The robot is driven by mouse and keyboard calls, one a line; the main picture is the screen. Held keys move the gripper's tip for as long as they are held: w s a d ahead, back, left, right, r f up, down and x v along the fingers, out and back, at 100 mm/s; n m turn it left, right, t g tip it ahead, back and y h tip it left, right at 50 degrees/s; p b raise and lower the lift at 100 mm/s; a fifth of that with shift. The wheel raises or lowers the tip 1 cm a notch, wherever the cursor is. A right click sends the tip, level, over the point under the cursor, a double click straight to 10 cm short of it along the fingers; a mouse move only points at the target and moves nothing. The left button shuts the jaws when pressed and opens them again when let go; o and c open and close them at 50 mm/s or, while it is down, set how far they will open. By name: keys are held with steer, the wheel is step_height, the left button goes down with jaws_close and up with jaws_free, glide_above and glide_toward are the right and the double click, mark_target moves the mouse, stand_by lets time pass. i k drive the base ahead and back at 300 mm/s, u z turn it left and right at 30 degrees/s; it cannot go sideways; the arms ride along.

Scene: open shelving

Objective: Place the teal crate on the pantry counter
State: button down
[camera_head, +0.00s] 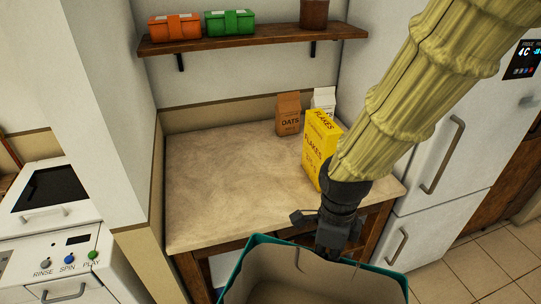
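The teal crate (252,240) is at the bottom edge of the head view, in front of the counter. It is open at the top, has a beige inside that looks empty, and is cut off by the frame. My gripper (328,254) points down at the crate's far rim and overlaps it. Its fingertips are hidden or too dark to tell whether they close on the rim. The pantry counter (225,175) has a pale stone top and a wooden frame, and lies just beyond the crate.
A yellow flakes box (319,145), a brown oats bag (288,114) and a white carton (323,99) stand at the counter's back right. Its left and middle are clear. A wall shelf (250,39) hangs above. A fridge (425,190) stands right; a wall (105,120) bounds the left.

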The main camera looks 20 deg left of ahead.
mark_target(230, 192)
steer(key=u, duration=0.55)
steer(key=i, duration=1.1)
steer(key=u, duration=0.65)
